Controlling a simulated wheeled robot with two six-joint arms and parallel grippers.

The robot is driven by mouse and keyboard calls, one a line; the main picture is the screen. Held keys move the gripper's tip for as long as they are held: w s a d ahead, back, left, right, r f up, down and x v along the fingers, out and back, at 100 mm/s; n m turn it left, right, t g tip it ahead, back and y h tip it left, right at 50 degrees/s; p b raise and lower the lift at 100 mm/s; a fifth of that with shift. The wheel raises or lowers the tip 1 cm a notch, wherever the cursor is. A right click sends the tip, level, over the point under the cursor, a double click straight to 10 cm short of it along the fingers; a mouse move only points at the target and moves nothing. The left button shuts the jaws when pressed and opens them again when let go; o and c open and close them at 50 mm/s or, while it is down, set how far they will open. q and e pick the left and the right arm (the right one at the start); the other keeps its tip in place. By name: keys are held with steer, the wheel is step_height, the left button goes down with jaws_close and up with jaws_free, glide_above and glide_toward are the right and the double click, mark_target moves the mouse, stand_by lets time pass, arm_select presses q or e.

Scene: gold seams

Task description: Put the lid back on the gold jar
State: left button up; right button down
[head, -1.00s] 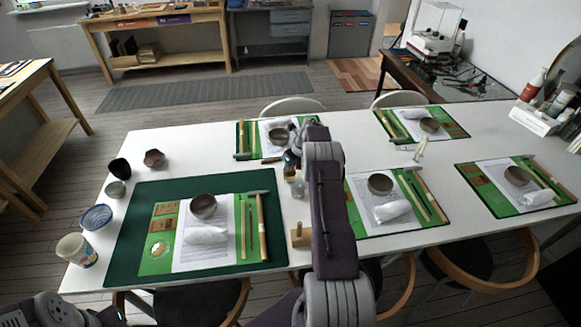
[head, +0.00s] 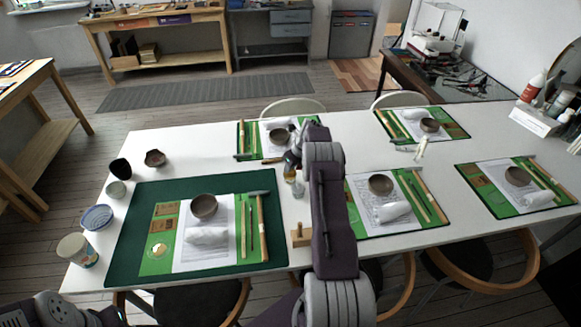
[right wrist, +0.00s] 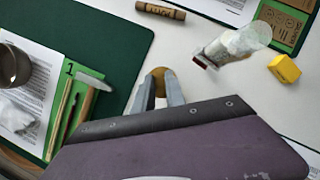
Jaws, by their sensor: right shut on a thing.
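My right gripper (head: 292,155) reaches down over the white table, just right of the dark green mat. In the right wrist view its fingers (right wrist: 160,84) are shut on a small round gold-brown thing, which looks like the lid (right wrist: 159,74). Below the gripper in the head view is a small amber-gold vessel (head: 290,173), probably the gold jar. A small clear glass piece (head: 298,190) stands close in front of it. The fingers hide part of the lid, and I cannot tell whether it touches the jar. My left gripper is out of view.
The dark green mat (head: 130,230) holds a bowl (head: 204,206), a rolled cloth and a hammer (head: 262,225). A wooden peg stand (head: 300,235) is near the front edge. In the right wrist view a clear bottle (right wrist: 235,45) and a yellow block (right wrist: 285,68) stand right of the fingers.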

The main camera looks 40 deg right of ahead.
steer(key=shift+f, duration=0.1)
stand_by(0.7)
steer(key=c, duration=0.8)
jaws_free()
steer(key=shift+r+p, duration=2.8)
steer(key=shift+r, duration=0.8)
steer(key=shift+f, duration=0.1)
jaws_close()
